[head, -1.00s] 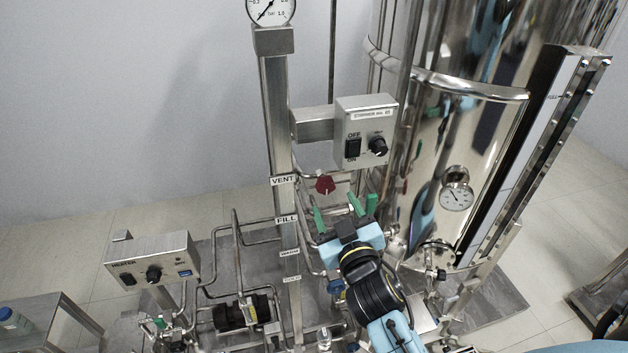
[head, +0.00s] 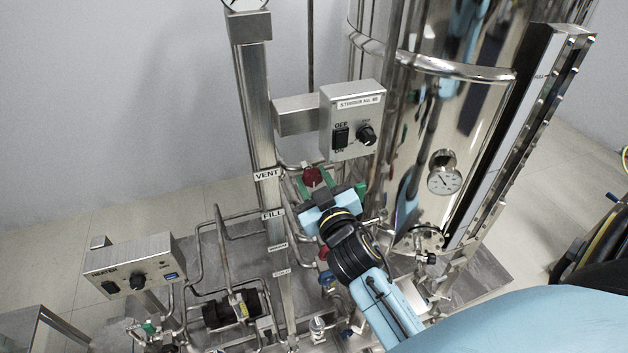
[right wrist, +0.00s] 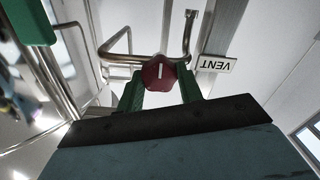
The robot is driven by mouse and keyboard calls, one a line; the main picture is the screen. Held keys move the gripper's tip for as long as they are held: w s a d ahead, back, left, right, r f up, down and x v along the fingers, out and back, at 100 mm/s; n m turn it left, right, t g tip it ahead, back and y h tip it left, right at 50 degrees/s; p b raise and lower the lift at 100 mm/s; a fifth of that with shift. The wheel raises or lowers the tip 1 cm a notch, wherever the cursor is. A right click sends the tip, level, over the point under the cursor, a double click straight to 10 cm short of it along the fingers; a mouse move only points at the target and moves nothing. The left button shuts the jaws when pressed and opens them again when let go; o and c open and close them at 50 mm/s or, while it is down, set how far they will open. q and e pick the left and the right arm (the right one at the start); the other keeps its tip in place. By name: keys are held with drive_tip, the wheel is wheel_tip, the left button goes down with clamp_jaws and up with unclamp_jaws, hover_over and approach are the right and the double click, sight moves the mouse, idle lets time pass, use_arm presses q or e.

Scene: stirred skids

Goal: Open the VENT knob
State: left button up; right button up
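The VENT knob (head: 312,176) is dark red and sits on the piping right of the post, beside the VENT label (head: 267,174). In the right wrist view the red knob (right wrist: 159,73) shows face on, with a white mark pointing up and down in the picture. My right gripper (head: 315,184) is at the knob, with its green fingers on either side. In the right wrist view, my right gripper (right wrist: 160,88) is open around the knob; firm contact cannot be seen. The VENT label (right wrist: 216,64) is upside down there. My left gripper is not in view.
A grey switch box (head: 352,121) hangs just above the knob. A shiny steel tank (head: 440,110) with a dial gauge (head: 444,172) stands to the right. The metal post (head: 258,110) is close on the left. A heater box (head: 133,264) stands lower left.

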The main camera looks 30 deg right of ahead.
drive_tip(key=shift+c, duration=1.4)
drive_tip(key=shift+n, duration=0.3)
drive_tip(key=n+p, duration=0.1)
drive_tip(key=n, duration=0.2)
drive_tip(key=shift+r, duration=0.1)
drive_tip(key=n+p, duration=0.1)
drive_tip(key=n, duration=0.5)
drive_tip(key=shift+a+n, duration=0.1)
drive_tip(key=shift+n, duration=0.3)
drive_tip(key=n+p, duration=0.1)
drive_tip(key=n, duration=0.7)
drive_tip(key=n+p, duration=0.1)
drive_tip(key=n, duration=0.2)
drive_tip(key=shift+f+n, duration=0.2)
drive_tip(key=shift+n, duration=0.1)
